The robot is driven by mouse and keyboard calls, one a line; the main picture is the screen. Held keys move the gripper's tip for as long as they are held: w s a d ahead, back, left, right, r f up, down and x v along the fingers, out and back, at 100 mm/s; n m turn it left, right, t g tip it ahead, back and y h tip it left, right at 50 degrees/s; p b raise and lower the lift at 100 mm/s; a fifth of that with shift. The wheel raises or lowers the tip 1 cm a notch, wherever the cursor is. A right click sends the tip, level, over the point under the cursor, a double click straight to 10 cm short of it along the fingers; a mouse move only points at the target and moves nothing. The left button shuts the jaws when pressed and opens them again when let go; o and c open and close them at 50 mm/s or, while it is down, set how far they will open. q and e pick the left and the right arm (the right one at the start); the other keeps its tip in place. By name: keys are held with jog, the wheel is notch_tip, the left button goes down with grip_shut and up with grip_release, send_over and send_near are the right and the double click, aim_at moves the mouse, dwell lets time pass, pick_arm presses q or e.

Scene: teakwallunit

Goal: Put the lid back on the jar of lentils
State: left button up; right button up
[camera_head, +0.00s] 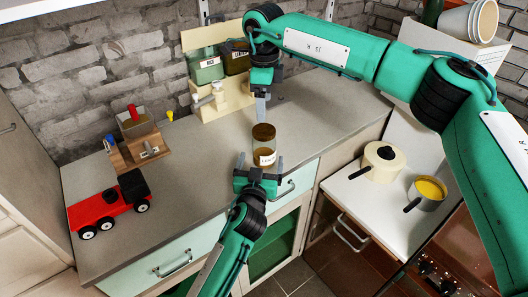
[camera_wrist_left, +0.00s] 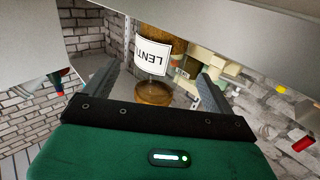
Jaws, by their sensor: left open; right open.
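The jar of lentils (camera_head: 263,146) stands upright on the grey counter, with a white label facing me. Its round top is brown; I cannot tell if this is a lid or the open mouth, and I make out no separate lid. My left gripper (camera_head: 260,163) is open at the jar's near side, fingers pointing at it. In the left wrist view the jar (camera_wrist_left: 153,88) shows upside down between the two open fingers, with no clear contact. My right gripper (camera_head: 262,108) is open, pointing down behind and above the jar, with nothing visible in it.
A cream rack (camera_head: 222,103) with canisters is against the brick wall. A cream pot (camera_head: 384,158) and a yellow-filled pan (camera_head: 429,189) are at right. Bare counter lies left of the jar.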

aim_at(262, 154)
pick_arm(q)
jog(key=shift+w+d, duration=0.2)
jog(key=shift+w, duration=1.15)
jog(key=shift+w+d, duration=0.2)
jog(key=shift+w, duration=1.15)
grip_shut()
pick_arm(e)
jog(key=n, duration=1.3)
jog(key=shift+n, duration=0.3)
jog(key=shift+f, duration=4)
